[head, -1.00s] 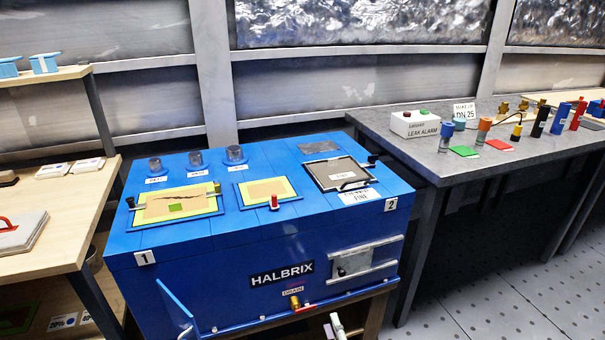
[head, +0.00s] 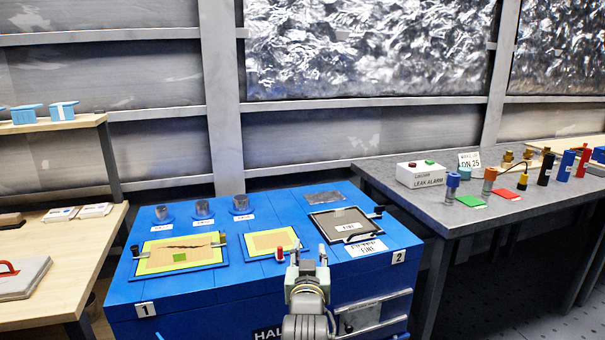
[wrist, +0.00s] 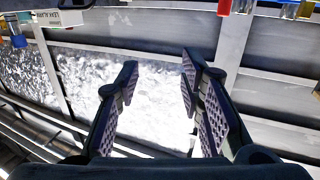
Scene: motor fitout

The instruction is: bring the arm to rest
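My gripper (head: 309,262) is raised in front of the blue HALBRIX machine (head: 190,297) in the head view. In the wrist view, its two padded fingers (wrist: 158,108) stand apart with nothing between them, so it is open and empty. My gripper and wrist cover part of the machine's front face, including most of the HALBRIX label.
A grey bench (head: 400,178) on the right bears a leak alarm box (head: 420,174), colored cylinders and green and red pads. A wooden shelf unit (head: 75,247) stands at left. The machine top carries framed panels and several knobs.

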